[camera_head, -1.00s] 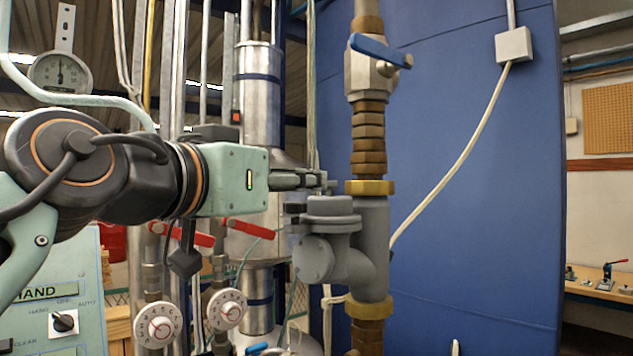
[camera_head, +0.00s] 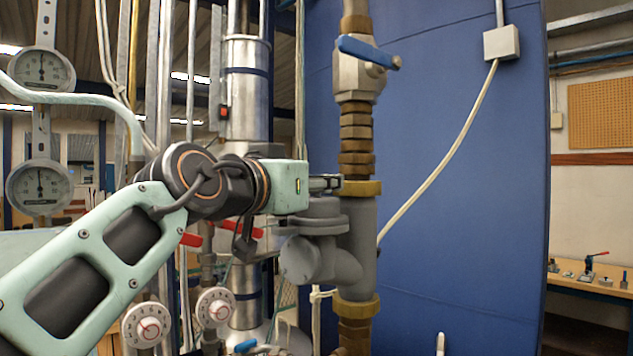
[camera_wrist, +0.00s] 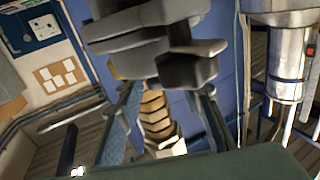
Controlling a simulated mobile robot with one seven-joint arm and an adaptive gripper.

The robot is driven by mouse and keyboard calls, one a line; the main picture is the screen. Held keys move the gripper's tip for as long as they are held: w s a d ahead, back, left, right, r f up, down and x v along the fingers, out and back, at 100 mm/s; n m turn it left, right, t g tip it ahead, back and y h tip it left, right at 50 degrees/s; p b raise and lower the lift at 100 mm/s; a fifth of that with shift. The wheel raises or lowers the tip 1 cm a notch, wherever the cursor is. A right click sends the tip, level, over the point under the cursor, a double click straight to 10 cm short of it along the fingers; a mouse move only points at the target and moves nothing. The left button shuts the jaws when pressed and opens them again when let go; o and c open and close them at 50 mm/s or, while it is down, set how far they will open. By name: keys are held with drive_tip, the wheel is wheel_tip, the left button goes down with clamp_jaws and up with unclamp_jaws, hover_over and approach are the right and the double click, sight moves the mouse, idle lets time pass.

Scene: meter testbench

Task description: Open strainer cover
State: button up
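The grey strainer (camera_head: 358,240) is part of the vertical pipe, below a brass collar. Its round flanged cover (camera_head: 318,208) faces up on the left side, and a round end cap (camera_head: 299,260) sits lower left. My gripper (camera_head: 328,184) points right, just above the cover and beside the brass collar. I cannot tell whether it touches the cover. Its fingers are seen edge-on, so their opening is unclear.
A valve with a blue lever (camera_head: 368,52) is above on the same pipe. A large blue tank (camera_head: 465,200) stands behind. Red lever handles and white dials (camera_head: 147,325) are lower left. Gauges (camera_head: 40,187) hang at the far left.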

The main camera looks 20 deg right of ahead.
drive_tip(key=shift+c, duration=0.5)
clamp_jaws()
drive_tip(key=shift+r, duration=0.1)
